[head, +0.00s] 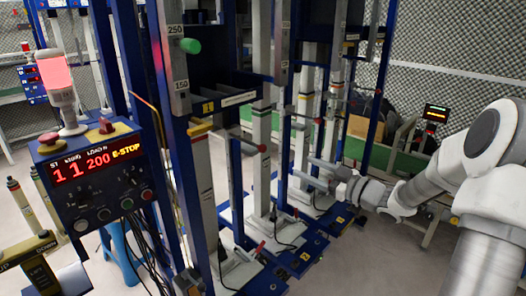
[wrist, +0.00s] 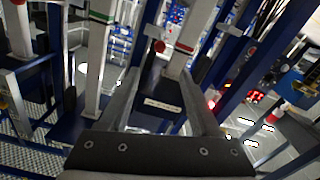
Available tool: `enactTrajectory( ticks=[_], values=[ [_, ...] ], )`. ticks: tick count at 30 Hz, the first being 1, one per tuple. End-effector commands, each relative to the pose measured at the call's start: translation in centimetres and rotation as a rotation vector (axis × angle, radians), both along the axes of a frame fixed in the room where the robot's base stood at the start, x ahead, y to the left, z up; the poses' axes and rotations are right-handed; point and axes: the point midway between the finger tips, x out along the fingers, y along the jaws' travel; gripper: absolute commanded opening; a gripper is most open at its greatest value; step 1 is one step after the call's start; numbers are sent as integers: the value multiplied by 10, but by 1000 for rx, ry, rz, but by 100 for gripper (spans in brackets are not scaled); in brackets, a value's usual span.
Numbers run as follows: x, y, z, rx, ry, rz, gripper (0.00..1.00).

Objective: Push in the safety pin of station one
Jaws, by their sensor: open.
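My gripper (head: 303,168) reaches in from the right in the head view, its two fingers apart and pointing left toward the row of press-like stations. Nothing shows between the fingers. In the wrist view the fingers (wrist: 162,80) stretch away from the dark gripper body, with a grey post and a red round knob (wrist: 158,46) beyond them. In the head view a rod with a red knob (head: 262,148) sticks out by a middle station, left of my gripper and apart from it. A yellow-ended handle (head: 200,128) is on the nearest station. I cannot tell which is station one's safety pin.
A control box (head: 95,170) at left shows "1 1 200 E-STOP" in lit digits, with a lit red lamp (head: 55,72) above. Blue uprights (head: 190,160) and base plates crowd the middle. Floor (head: 350,260) is open at lower right.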

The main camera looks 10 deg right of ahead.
Motion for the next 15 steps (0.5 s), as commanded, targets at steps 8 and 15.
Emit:
enactTrajectory(
  ticks=[8, 15],
  values=[
    [39, 30, -1, 0, -2, 3, 64],
    [82, 61, -1, 0, 0, 2, 64]
  ],
)
